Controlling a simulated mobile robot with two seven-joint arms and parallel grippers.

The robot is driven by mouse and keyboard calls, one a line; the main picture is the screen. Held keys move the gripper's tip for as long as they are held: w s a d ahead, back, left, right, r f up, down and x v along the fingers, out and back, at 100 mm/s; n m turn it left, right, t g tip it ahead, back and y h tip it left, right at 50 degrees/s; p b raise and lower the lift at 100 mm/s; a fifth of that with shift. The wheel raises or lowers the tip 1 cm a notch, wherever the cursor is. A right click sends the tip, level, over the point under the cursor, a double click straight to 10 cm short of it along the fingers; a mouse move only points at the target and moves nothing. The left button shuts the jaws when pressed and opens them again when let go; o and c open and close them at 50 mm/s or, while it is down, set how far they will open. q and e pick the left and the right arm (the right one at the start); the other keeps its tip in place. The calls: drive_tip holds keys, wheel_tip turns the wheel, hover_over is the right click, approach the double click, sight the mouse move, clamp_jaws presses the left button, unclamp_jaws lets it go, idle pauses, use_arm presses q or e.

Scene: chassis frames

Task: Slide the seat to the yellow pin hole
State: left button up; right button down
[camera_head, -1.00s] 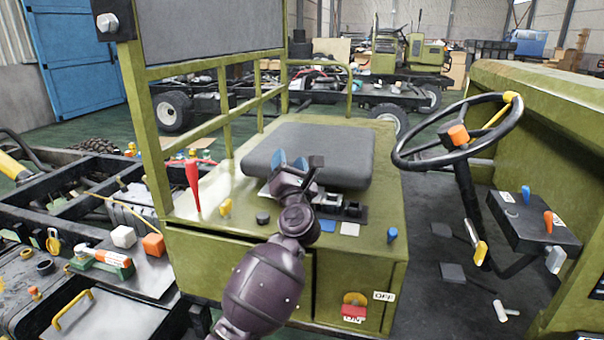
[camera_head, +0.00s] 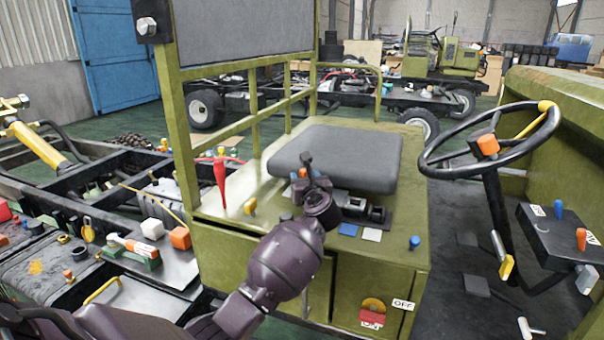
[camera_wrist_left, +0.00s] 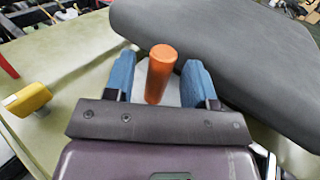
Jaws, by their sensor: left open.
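The seat (camera_head: 345,155) is a dark grey cushion on the green box (camera_head: 225,240); it also fills the upper right of the left wrist view (camera_wrist_left: 235,55). An orange handle (camera_wrist_left: 160,75) stands beside the seat's front left edge. My left gripper (camera_head: 300,171) is at that handle. In the left wrist view its two blue fingers (camera_wrist_left: 160,80) are open, one on each side of the handle, with gaps visible. Blue (camera_head: 348,230) and white (camera_head: 371,235) tags lie in front of the seat by black parts. I cannot make out a yellow pin hole. My right gripper is not in view.
A red lever (camera_head: 220,182) and a yellow knob (camera_head: 250,206) stand left of the seat. The steering wheel (camera_head: 490,145) is at the right. A blue knob (camera_head: 414,243) is on the box's front right. A green rail frame (camera_head: 180,130) borders the left.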

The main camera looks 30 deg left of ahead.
use_arm(q)
drive_tip(key=shift+x, duration=1.7)
clamp_jaws()
